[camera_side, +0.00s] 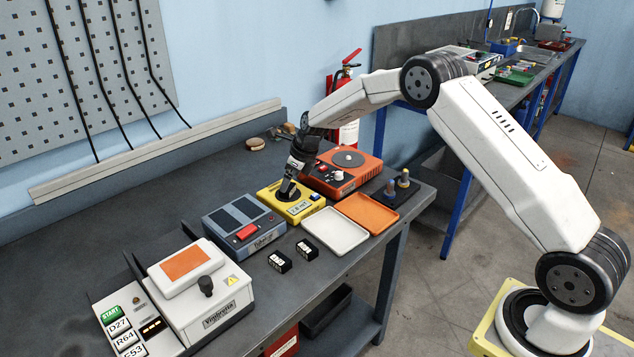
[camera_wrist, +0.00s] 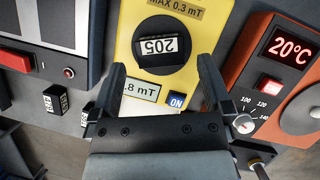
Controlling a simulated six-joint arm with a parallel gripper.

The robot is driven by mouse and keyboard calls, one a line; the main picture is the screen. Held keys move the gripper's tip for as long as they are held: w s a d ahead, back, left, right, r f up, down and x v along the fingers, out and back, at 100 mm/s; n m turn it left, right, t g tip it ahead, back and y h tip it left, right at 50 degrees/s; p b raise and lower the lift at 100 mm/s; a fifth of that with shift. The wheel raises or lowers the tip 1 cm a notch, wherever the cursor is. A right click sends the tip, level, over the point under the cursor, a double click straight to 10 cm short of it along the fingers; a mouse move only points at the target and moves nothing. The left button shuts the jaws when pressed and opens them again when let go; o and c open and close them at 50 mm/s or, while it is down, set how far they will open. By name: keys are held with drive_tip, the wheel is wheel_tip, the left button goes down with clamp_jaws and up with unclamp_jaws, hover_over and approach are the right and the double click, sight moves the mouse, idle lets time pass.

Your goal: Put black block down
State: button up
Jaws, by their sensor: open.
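A block with a white label reading 205 (camera_wrist: 160,46) lies in the round dark well of the yellow device (camera_wrist: 195,88), label facing up. My gripper (camera_wrist: 161,72) is open above the yellow device, with its fingers apart to the left and right and the block just beyond the fingertips. In the side view, my gripper (camera_side: 289,186) points down over the yellow device (camera_side: 296,209) and hides the block. Two other black blocks with white labels, a left one (camera_side: 279,262) and a right one (camera_side: 307,249), stand on the bench in front of the blue-grey device.
The blue-grey device (camera_side: 243,225) is left of the yellow one. The orange-red device (camera_side: 344,172) with a 20°C display is to its right. A white tray (camera_side: 335,231) and an orange tray (camera_side: 367,213) lie in front, near the bench edge. A white machine (camera_side: 207,295) stands front left.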

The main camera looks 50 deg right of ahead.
drive_tip(key=v, duration=0.9)
drive_tip(key=shift+s+r, duration=0.1)
idle(0.5)
drive_tip(key=s+a+f+n, duration=0.1)
drive_tip(key=s+a+n, duration=0.3)
drive_tip(key=s+n, duration=1.1)
drive_tip(key=s+a+f+n+g+h, duration=0.1)
drive_tip(key=s+a+n, duration=0.3)
drive_tip(key=s+n, duration=1.2)
drive_tip(key=shift+f+h, duration=0.3)
drive_tip(key=shift+f, duration=0.2)
